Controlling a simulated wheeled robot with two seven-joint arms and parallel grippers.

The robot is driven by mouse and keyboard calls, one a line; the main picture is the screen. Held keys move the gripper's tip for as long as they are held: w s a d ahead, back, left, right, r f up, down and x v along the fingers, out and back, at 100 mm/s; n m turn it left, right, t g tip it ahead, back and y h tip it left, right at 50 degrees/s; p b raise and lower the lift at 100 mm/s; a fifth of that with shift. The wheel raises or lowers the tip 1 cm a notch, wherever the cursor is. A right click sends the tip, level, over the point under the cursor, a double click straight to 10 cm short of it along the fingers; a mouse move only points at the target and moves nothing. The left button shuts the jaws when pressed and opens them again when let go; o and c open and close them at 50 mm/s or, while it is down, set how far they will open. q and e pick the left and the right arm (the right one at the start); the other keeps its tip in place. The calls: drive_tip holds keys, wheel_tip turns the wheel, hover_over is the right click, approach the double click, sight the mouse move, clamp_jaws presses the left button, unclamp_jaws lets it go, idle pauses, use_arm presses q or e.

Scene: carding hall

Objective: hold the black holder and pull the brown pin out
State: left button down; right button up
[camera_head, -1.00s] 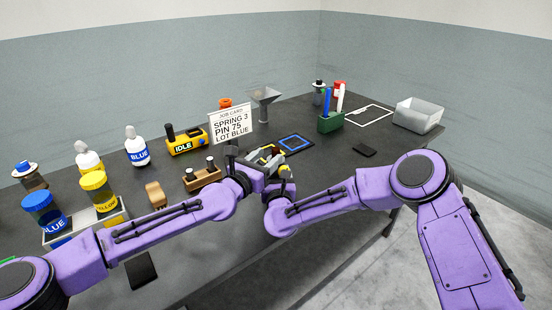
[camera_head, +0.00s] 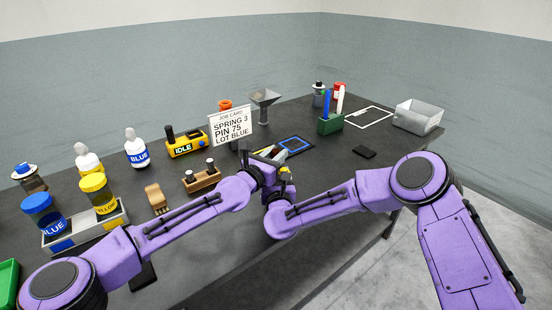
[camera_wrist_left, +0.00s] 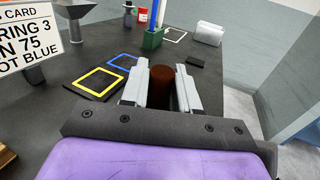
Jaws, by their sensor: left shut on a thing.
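A brown round pin (camera_wrist_left: 162,86) stands between the two grey fingers of my left gripper (camera_wrist_left: 160,90) in the left wrist view. The left gripper is shut on it. In the head view my left gripper (camera_head: 271,158) is at the middle of the table, and the pin cannot be made out there. My right gripper (camera_head: 284,177) is close beside it, mostly hidden by the wrists, so its jaws cannot be read. I cannot make out the black holder in either view; the grippers and arms cover that spot.
A blue-outlined mat (camera_head: 295,144) and a yellow-outlined mat (camera_wrist_left: 98,82) lie beyond the grippers. The job card (camera_head: 230,124) stands behind them. A green pen box (camera_head: 329,125), a black pad (camera_head: 364,152) and a grey bin (camera_head: 417,116) are to the right. A wooden block (camera_head: 201,180) is left.

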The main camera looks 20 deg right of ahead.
sight(276, 150)
use_arm(q)
wheel_tip(276, 150, up, 10)
drive_tip(key=shift+r, duration=0.1)
use_arm(e)
drive_tip(key=o, duration=1.6)
